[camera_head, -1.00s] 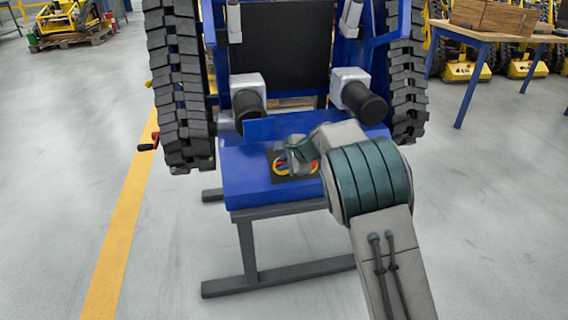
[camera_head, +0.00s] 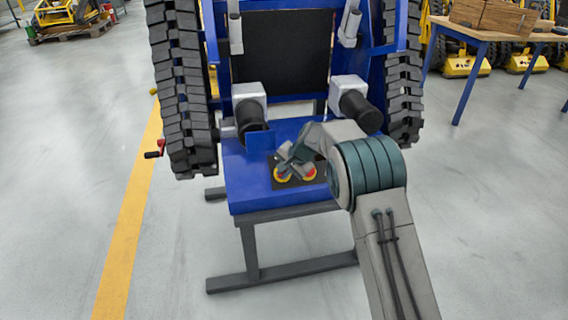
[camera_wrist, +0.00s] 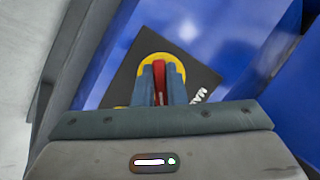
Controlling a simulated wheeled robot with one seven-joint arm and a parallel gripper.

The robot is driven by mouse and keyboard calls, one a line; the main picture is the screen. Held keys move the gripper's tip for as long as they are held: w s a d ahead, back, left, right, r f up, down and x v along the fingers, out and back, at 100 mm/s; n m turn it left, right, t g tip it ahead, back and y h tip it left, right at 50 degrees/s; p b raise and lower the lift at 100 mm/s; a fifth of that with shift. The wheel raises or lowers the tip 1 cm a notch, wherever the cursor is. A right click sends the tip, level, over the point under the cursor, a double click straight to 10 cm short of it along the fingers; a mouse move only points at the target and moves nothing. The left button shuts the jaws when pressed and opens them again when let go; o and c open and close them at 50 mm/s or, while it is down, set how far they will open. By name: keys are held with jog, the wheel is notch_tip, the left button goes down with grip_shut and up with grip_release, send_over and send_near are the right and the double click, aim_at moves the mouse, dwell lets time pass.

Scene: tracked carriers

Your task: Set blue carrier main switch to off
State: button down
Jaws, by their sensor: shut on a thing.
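The blue carrier (camera_head: 240,190) stands upright with a dark switch plate (camera_head: 290,184) on its low blue shelf. Two yellow-and-red round switches show on the plate in the head view. In the wrist view, the main switch has a yellow disc (camera_wrist: 145,70) and a red handle (camera_wrist: 161,72); part of a white label reading "MA" shows beside it. My gripper (camera_wrist: 161,86) is shut on the red handle, one finger on each side. In the head view my gripper (camera_head: 288,160) is tilted over the left switch and partly hides it. The handle's exact setting is hard to read.
Black tracks (camera_head: 185,90) flank the carrier, and two black cylinders (camera_head: 250,113) stick out above the shelf. A red crank handle (camera_head: 155,150) is at left. A wooden-topped table (camera_head: 465,35) stands at back right.

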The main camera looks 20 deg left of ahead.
jog(key=n+p, duration=0.1)
jog(key=n+h+p, duration=0.1)
jog(key=n, duration=0.1)
jog(key=n+h+p, duration=0.1)
jog(key=n+p, duration=0.1)
jog(key=shift+r, duration=0.25)
jog(key=n+h, duration=0.1)
jog(key=n, duration=0.1)
jog(key=n+p, duration=0.1)
jog(key=n, duration=0.1)
jog(key=shift+f+t+h, duration=0.15)
jog(key=shift+t+h, duration=0.15)
jog(key=shift+h, duration=0.1)
jog(key=c, duration=1.5)
grip_release()
jog(key=shift+p, duration=0.3)
jog(key=p+v, duration=0.2)
jog(key=v, duration=1.1)
jog(key=shift+s+r, duration=0.1)
jog(key=shift+r, duration=0.25)
